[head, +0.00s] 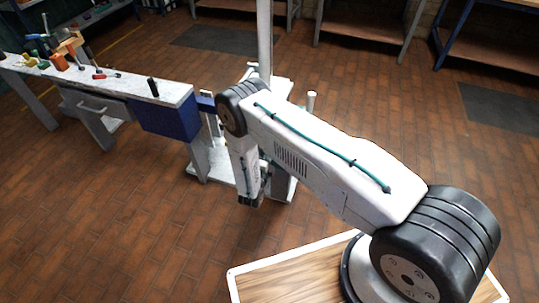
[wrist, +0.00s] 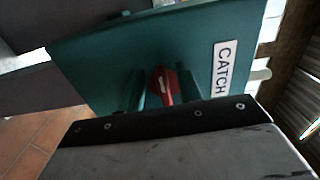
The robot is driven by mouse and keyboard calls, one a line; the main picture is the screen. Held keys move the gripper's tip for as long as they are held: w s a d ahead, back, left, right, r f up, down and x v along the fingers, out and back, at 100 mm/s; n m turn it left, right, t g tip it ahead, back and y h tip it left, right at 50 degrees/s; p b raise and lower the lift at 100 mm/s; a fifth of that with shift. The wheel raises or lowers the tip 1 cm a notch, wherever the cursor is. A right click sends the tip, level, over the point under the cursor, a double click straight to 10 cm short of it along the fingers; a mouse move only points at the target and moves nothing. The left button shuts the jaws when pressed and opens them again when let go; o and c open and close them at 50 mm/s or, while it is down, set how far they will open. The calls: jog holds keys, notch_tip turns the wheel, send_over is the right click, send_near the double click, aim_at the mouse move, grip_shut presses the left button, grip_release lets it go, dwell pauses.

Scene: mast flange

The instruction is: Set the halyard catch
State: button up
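In the wrist view a teal panel (wrist: 225,25) fills the upper middle and is tilted in the picture. A white label reading CATCH (wrist: 223,68) is on its right part. A small red catch lever (wrist: 160,84) with a pale edge stands at the panel's middle, between two darker teal upright pieces. Its lower end is close to a dark bar with screws. In the head view my gripper (head: 250,199) points down at the end of my arm, near the mast's foot. Its fingers are too small and dark to judge, and contact with the lever cannot be told.
The pale mast (head: 265,40) rises from a light base behind my arm. A workbench (head: 125,85) with several tools and a dark blue box (head: 165,117) stands at the left. Brick floor (head: 110,220) is clear in front. Shelves stand along the back.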

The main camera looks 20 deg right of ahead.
jog(key=shift+s, duration=0.1)
jog(key=v, duration=0.7)
jog(key=shift+s+a, duration=0.2)
jog(key=shift+s, duration=0.05)
dwell(0.4)
